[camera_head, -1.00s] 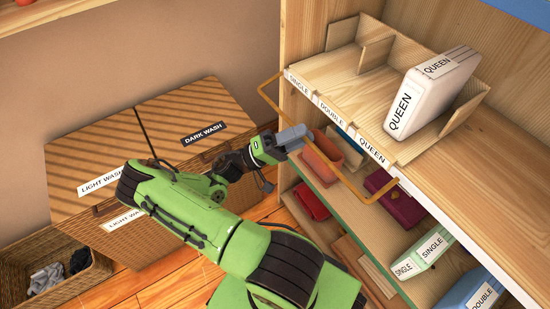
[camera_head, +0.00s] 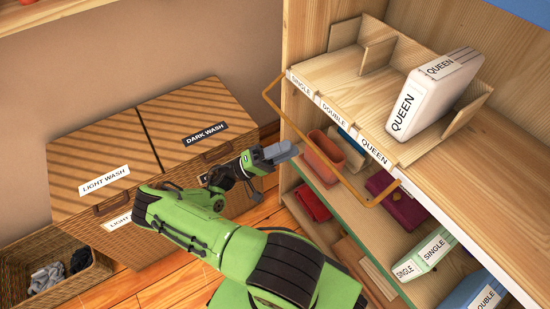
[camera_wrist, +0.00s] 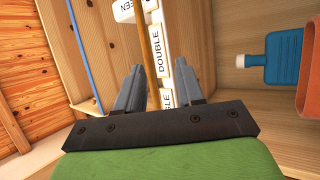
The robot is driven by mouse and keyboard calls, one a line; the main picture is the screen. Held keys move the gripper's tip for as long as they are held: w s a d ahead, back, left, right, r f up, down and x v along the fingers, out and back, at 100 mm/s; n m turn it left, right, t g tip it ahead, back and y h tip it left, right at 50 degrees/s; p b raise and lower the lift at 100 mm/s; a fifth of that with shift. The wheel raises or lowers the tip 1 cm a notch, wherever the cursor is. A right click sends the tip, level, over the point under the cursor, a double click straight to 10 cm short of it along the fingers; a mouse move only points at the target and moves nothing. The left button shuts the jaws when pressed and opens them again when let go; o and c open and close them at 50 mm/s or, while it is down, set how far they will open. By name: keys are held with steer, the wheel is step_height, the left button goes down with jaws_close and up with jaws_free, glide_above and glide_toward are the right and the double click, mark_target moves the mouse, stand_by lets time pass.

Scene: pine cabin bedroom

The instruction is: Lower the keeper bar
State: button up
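The keeper bar (camera_head: 343,182) is a thin orange-brown U-shaped rod. It stands out in front of the labelled shelf divider (camera_head: 390,95), with its two ends at the divider's front edge. My gripper (camera_head: 286,152) is just left of the bar's long run in the head view, apparently clear of it. In the wrist view my gripper (camera_wrist: 160,88) has its two fingers spread with nothing held. The bar (camera_wrist: 147,45) shows in the gap between the fingers there, beyond the palm; whether it is within fingertip reach is hard to tell.
A white QUEEN pack (camera_head: 430,92) stands in the divider. Lower shelves hold a terracotta bin (camera_head: 323,158), a maroon pouch (camera_head: 396,200) and a SINGLE pack (camera_head: 424,254). A striped hamper (camera_head: 150,150) and a basket (camera_head: 45,290) stand at left.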

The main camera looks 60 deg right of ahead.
steer(key=w+f, duration=0.1)
steer(key=f, duration=0.2)
steer(key=w+f, duration=0.1)
steer(key=f, duration=0.1)
steer(key=shift+w+a+f, duration=0.1)
steer(key=shift+w+a, duration=0.15)
steer(key=shift+w, duration=0.05)
stand_by(0.4)
